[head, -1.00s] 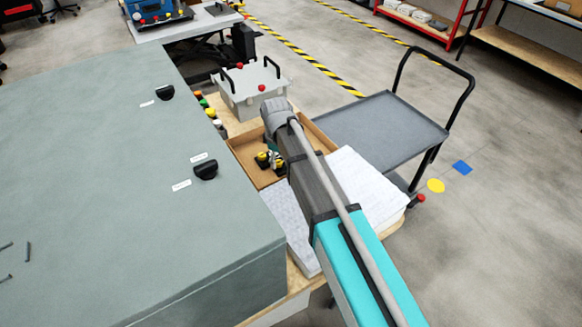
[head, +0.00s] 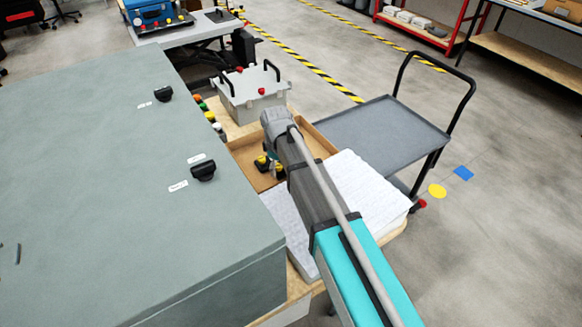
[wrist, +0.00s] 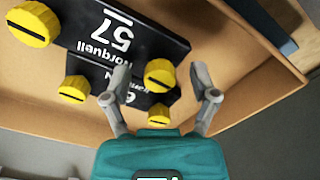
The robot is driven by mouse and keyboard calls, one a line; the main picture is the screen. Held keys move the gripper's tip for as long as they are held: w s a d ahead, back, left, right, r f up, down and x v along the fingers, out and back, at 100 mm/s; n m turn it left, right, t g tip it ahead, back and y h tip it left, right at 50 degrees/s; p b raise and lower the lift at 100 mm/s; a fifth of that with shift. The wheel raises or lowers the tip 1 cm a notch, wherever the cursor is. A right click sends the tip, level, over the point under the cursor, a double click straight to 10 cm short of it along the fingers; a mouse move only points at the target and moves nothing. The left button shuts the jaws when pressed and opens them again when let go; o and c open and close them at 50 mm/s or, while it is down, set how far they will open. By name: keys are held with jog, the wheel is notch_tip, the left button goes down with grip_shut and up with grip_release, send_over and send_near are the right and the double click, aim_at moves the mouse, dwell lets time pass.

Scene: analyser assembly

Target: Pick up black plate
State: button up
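Two black plates with yellow knobs lie in a cardboard box (head: 246,149). I cannot tell whether the fingers touch anything. In the head view, my arm hides most of the plates.
The box walls (wrist: 262,28) rise close around my gripper. A grey cabinet (head: 100,200) with black handles stands left of the box, a light grey case (head: 250,95) behind it, and white padding (head: 365,185) in front and right. A grey cart (head: 380,130) stands beyond.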

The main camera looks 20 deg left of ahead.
grip_shut()
jog(key=shift+r, duration=0.2)
dwell(0.3)
notch_tip(320, 180, up, 3)
jog(key=p, duration=0.3)
jog(key=s+d+r+p, duration=0.2)
jog(key=s+r+p, duration=0.1)
jog(key=s+d+r+p, duration=0.3)
jog(key=s, duration=0.1)
jog(key=s+d+r+p, duration=0.3)
jog(key=s+p, duration=0.1)
jog(key=shift+s+r, duration=0.25)
jog(key=shift+r, duration=0.1)
jog(key=shift+r, duration=0.1)
dwell(0.4)
jog(key=w+a+r+p, duration=0.1)
jog(key=w+r+p, duration=0.4)
jog(key=r+p, duration=0.8)
jog(key=w+a+r+p, duration=0.1)
jog(key=w+r+p, duration=0.4)
jog(key=r+p, duration=0.8)
jog(key=shift+r+p, duration=0.35)
jog(key=shift+p, duration=0.15)
